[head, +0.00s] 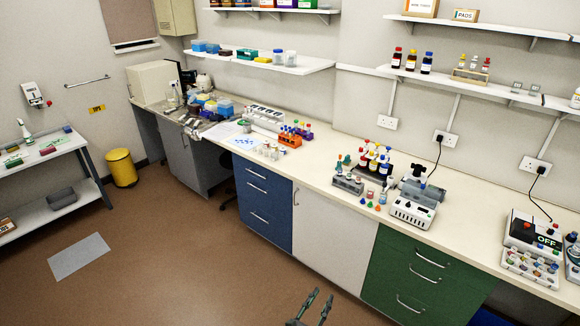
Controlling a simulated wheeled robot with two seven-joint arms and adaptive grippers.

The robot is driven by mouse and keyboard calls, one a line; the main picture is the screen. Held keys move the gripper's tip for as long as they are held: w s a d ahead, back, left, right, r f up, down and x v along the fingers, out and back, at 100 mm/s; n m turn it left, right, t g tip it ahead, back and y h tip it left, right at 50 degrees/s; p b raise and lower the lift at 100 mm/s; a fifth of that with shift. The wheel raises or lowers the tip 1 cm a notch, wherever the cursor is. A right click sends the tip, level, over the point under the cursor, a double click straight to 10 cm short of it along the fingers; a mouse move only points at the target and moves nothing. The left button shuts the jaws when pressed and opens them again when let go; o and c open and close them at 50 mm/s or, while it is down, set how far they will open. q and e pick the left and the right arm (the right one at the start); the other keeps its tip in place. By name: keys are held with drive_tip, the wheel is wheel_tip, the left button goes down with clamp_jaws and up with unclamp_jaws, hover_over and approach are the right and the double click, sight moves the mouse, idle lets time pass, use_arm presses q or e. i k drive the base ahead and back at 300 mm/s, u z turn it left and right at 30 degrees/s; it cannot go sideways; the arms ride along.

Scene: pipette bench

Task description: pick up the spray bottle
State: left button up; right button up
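My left gripper (323,293) shows at the bottom edge, low over the floor in front of the bench. Its two dark fingers are apart with nothing seen between them. It is far from the spray bottle. My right gripper is out of view.
The side table (82,140) also bears small coloured items and a lower shelf. A yellow bin (122,168) stands beside it. A grey mat (79,257) lies on open brown floor. The long bench (325,180) with drawers and crowded labware runs along the wall.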

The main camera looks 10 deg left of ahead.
sight(172, 82)
drive_tip(key=u, duration=0.95)
drive_tip(key=i, duration=2.05)
drive_tip(key=u, duration=1.05)
drive_tip(key=i, duration=3.85)
drive_tip(key=z, duration=0.35)
drive_tip(key=i, duration=1.95)
drive_tip(key=z, duration=1.1)
drive_tip(key=i, duration=1.55)
drive_tip(key=z, duration=0.7)
drive_tip(key=i, duration=0.3)
drive_tip(key=z, duration=0.2)
